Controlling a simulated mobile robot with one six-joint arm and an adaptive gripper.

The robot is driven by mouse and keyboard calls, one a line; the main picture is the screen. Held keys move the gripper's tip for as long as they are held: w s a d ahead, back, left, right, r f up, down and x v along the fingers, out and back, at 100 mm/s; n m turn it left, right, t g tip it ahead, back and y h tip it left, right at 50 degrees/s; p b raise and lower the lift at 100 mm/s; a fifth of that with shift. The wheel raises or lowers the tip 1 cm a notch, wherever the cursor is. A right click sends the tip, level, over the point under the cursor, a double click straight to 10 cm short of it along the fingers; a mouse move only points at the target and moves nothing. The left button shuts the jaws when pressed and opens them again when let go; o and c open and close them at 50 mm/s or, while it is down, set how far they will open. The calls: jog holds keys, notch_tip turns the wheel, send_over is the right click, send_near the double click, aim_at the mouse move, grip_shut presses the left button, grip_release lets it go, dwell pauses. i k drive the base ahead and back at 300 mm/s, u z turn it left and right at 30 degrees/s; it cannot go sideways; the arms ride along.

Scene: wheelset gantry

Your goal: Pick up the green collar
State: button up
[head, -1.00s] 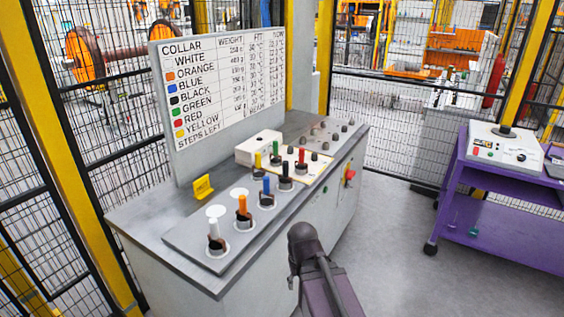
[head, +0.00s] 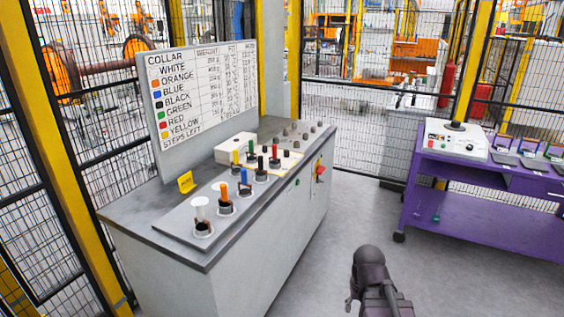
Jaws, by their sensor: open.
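The green collar (head: 250,147) is a small upright green piece on the grey bench top, in the back row of coloured collars. The yellow collar (head: 236,157) is just left of it and the red collar (head: 274,152) is to its right. The black (head: 261,163), blue (head: 244,176), orange (head: 224,190) and white (head: 200,207) collars run toward the front left. My dark arm shows at the lower middle, over the floor right of the bench and apart from the collars. No gripper fingers can be made out.
A board (head: 202,98) listing collar colours stands behind the bench (head: 180,262). A small yellow sign (head: 186,182) sits on the bench top. A purple table (head: 475,190) with a white device (head: 455,140) stands at right. Grey floor between is clear; mesh fencing surrounds the cell.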

aim_at(251, 149)
jog(key=z, duration=0.05)
jog(key=k, duration=0.5)
jog(key=z, duration=0.3)
jog(key=i, duration=1.7)
jog(key=u, duration=0.7)
jog(key=i, duration=0.9)
jog(key=u, duration=0.4)
